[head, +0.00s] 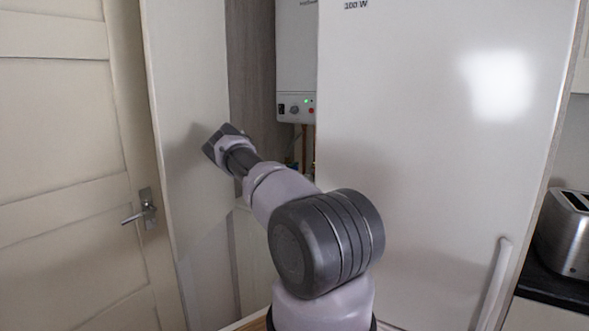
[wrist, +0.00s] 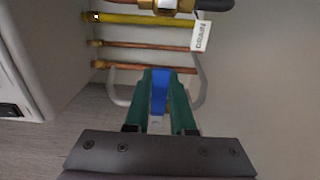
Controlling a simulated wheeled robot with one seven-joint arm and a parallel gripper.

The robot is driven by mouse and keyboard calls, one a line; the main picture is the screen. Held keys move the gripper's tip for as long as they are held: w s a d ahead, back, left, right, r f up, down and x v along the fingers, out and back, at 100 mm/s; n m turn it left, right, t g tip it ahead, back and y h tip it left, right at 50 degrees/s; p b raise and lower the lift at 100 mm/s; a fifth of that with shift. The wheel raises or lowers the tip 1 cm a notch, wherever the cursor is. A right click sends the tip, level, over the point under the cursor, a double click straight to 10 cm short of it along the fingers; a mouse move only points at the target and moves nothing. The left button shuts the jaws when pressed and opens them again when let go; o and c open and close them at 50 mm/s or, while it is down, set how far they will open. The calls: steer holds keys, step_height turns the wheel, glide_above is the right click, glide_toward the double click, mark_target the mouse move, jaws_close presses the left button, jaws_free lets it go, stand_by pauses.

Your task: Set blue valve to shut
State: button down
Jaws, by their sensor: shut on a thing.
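The blue valve's lever (wrist: 159,92) shows in the wrist view between the two green fingers of my gripper (wrist: 160,73). The fingers are shut on it, one on each side. The lever lies lengthwise along the fingers, and its pivot and the valve body are not clearly visible. In the head view my arm reaches into the narrow opening beside the white door; the fingers and the lever cannot be made out there.
A yellow pipe (wrist: 130,18) and copper pipes (wrist: 130,45) run across the wall. A brass fitting (wrist: 165,4) with a white tag (wrist: 201,36) is above. A white boiler (head: 298,55) hangs behind. White panels (head: 185,75) (head: 430,140) flank the opening.

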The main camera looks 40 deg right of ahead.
steer(key=shift+f, duration=0.25)
steer(key=c, duration=0.8)
jaws_free()
steer(key=shift+r, duration=0.1)
steer(key=shift+o, duration=0.2)
steer(key=v, duration=1)
steer(key=shift+s+a, duration=0.2)
steer(key=shift+a, duration=0.15)
